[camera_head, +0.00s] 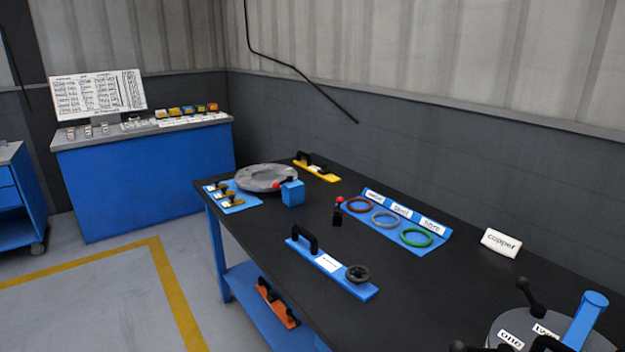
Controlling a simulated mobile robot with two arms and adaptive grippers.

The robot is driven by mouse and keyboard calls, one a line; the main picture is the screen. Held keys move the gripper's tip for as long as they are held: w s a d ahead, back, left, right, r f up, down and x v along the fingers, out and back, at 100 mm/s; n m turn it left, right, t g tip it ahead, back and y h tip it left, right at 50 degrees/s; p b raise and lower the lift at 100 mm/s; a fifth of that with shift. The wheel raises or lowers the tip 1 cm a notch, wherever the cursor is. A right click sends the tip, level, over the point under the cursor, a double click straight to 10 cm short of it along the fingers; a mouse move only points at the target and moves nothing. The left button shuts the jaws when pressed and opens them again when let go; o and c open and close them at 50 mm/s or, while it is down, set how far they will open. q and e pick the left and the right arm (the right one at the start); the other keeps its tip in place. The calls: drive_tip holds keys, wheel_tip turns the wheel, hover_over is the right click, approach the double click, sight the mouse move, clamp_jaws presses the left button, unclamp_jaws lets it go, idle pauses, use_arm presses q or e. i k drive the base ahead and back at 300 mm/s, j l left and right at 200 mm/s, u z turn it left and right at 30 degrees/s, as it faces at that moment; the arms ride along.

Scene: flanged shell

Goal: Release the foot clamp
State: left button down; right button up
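A grey round shell (493,336) with a blue pipe stub (589,312) stands at the bottom right, cut off by the picture's edge. White labels sit on its top, and a black lever (530,294) with a round knob rises from its far side. More dark knobs or handles show at the bottom edge, partly cut off. A small black upright clamp-like piece (338,213) with a red knob stands on the table. I cannot tell which part is the foot clamp. Neither of my grippers is in view.
The dark table (400,290) holds a blue handled bar (330,264), a blue tray with three rings (398,222), a "copper" card (501,243), a grey flange disc (262,178), a blue block (292,193) and a yellow handled bar (317,171).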

sight(276, 185)
drive_tip(key=i+j+z, duration=0.25)
drive_tip(key=z, duration=0.25)
drive_tip(key=i+j+z, duration=0.15)
drive_tip(key=j+z, duration=0.35)
drive_tip(key=i+j+z, duration=0.1)
drive_tip(key=j, duration=0.5)
drive_tip(key=i+j, duration=0.15)
drive_tip(key=j, duration=0.45)
drive_tip(key=i+j+z, duration=0.15)
drive_tip(key=j, duration=0.45)
drive_tip(key=i+j, duration=0.1)
drive_tip(key=j, duration=0.5)
drive_tip(key=i+j+z, duration=0.15)
drive_tip(key=j, duration=0.45)
drive_tip(key=k, duration=0.05)
